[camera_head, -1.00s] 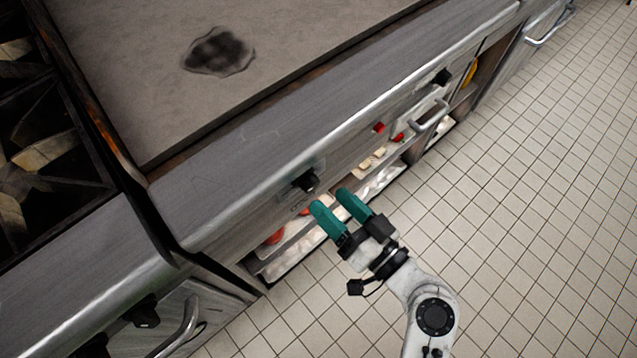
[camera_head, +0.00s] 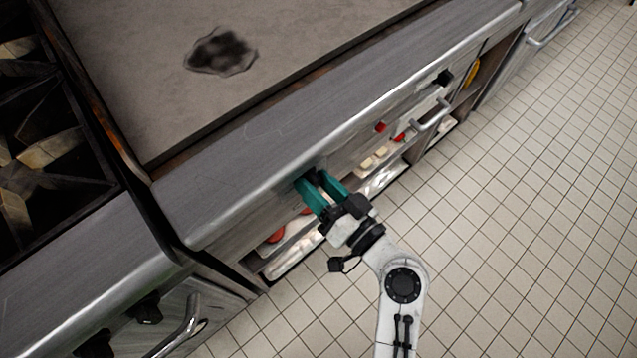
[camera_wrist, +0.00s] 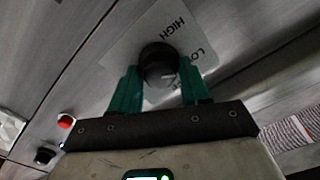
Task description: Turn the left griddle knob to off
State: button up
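The left griddle knob (camera_wrist: 158,65) is round and black, with a pale mark on its face. It sits on a light label plate (camera_wrist: 130,36) that reads "HIGH" and "LO"; the rest of the lettering is hidden. My gripper (camera_wrist: 159,80) has its two green fingers spread, one on each side of the knob. Their tips are very close to it; I cannot tell if they touch. In the head view, my gripper (camera_head: 312,184) is at the griddle's front panel and its fingers mostly cover the knob.
The griddle top (camera_head: 300,50) has a dark burnt patch (camera_head: 221,52). Another black knob (camera_head: 443,77) and a red button (camera_head: 381,127) are farther right on the panel. Open shelves with food lie below. A burner grate (camera_head: 40,150) is at left; the tiled floor (camera_head: 520,200) is clear.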

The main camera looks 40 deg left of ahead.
jog(key=c, duration=0.5)
jog(key=shift+m, duration=0.3)
jog(key=m+p, duration=0.2)
jog(key=m, duration=0.3)
jog(key=shift+w+r, duration=0.1)
jog(key=shift+r, duration=0.05)
jog(key=m+p, duration=0.2)
jog(key=m, duration=0.2)
jog(key=shift+m+p, duration=0.6)
jog(key=shift+m, duration=0.5)
jog(key=shift+a, duration=0.1)
